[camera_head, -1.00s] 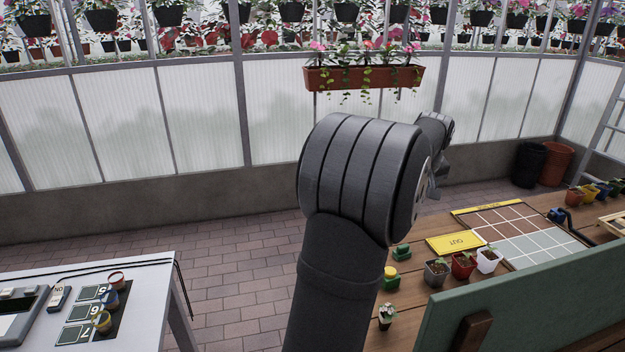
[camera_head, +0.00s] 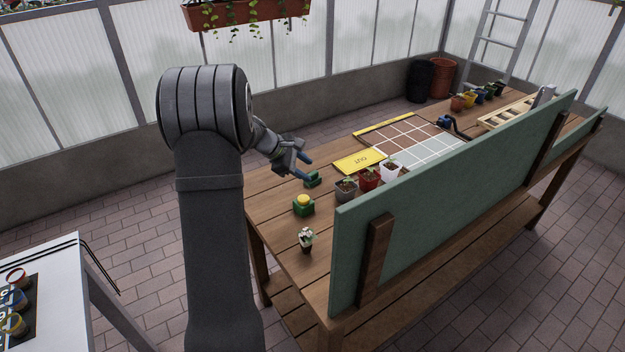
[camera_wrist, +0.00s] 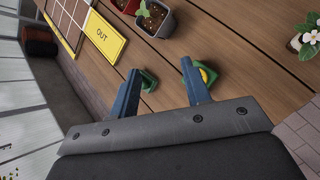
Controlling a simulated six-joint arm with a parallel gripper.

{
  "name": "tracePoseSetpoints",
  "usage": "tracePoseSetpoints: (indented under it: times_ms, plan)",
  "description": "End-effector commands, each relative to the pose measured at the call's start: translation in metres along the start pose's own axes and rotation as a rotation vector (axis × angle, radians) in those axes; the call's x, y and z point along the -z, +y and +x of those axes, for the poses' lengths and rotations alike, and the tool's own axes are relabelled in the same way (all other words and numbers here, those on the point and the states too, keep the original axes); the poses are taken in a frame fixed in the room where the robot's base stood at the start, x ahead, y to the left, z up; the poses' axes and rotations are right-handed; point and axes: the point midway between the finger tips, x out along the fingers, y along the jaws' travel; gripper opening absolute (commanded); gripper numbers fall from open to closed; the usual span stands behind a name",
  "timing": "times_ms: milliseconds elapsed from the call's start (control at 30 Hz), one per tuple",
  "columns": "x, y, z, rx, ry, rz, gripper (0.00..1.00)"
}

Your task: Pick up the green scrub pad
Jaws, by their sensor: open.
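A small green block (camera_head: 313,179), which looks like the scrub pad, lies near the left end of the wooden bench. It also shows in the wrist view (camera_wrist: 148,80), close to the left fingertip. A second green block with a yellow dome (camera_head: 303,207) sits just nearer; in the wrist view the domed block (camera_wrist: 206,75) is partly hidden behind the right finger. My gripper (camera_head: 305,168) is over the bench beside the plain green block. Its two blue fingers (camera_wrist: 160,68) are apart with nothing held between them. I cannot tell its exact height.
Potted seedlings (camera_head: 368,179) stand to the right of the blocks, beside a yellow OUT card (camera_head: 358,161) and a grid mat (camera_head: 440,152). A white-flowered pot (camera_head: 306,240) stands nearer. A green backboard (camera_head: 450,165) rises along the bench's near side.

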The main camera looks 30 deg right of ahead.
Motion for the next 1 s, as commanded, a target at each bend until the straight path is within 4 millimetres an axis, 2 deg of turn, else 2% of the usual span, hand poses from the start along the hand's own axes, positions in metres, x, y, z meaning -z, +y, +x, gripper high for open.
tracePoseSetpoints:
  times_ms: [33,200,300,433,567,667,1000]
  plan:
    - [0.016,-0.003,0.002,-0.041,-0.045,-0.1,0.44]
    - [0.063,-0.002,0.002,-0.211,-0.194,-0.421,0.44]
    - [0.089,-0.001,-0.003,-0.302,-0.258,-0.572,0.44]
    - [0.113,-0.002,-0.009,-0.382,-0.309,-0.7,0.44]
    - [0.121,0.0,-0.01,-0.417,-0.33,-0.75,0.44]
    - [0.12,0.005,0.001,-0.42,-0.334,-0.757,0.44]
    - [0.109,0.04,0.065,-0.418,-0.332,-0.753,0.44]
